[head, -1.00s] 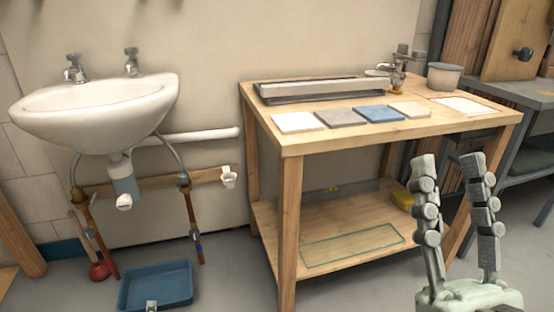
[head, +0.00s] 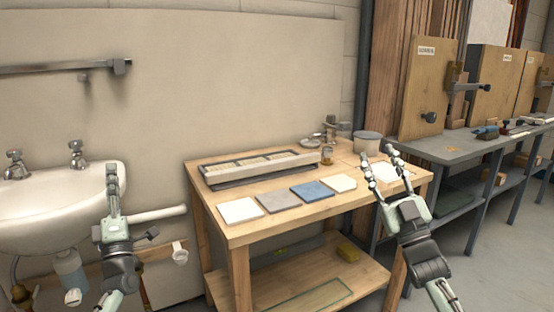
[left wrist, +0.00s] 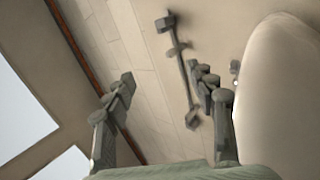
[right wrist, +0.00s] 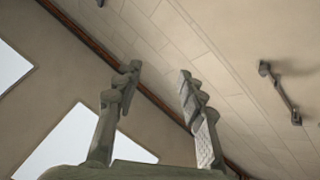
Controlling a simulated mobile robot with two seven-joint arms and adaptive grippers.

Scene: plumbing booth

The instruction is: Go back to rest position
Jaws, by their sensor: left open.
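My left gripper (head: 113,168) points up in front of the sink at the left of the head view, seen nearly edge-on. The left wrist view shows its two fingers (left wrist: 168,82) spread apart with nothing between them. My right gripper (head: 377,157) points up in front of the right end of the wooden workbench (head: 240,236). Its fingers are apart and empty, as the right wrist view (right wrist: 157,75) also shows. Both wrist views look up at wall and ceiling.
The white sink (head: 60,210) is at the left. The bench carries a long grey tray (head: 262,170), several flat tiles (head: 312,190), a tap (head: 327,153) and a round tub (head: 367,143). A grey side table (head: 450,148) stands at the right. Open floor shows at lower right.

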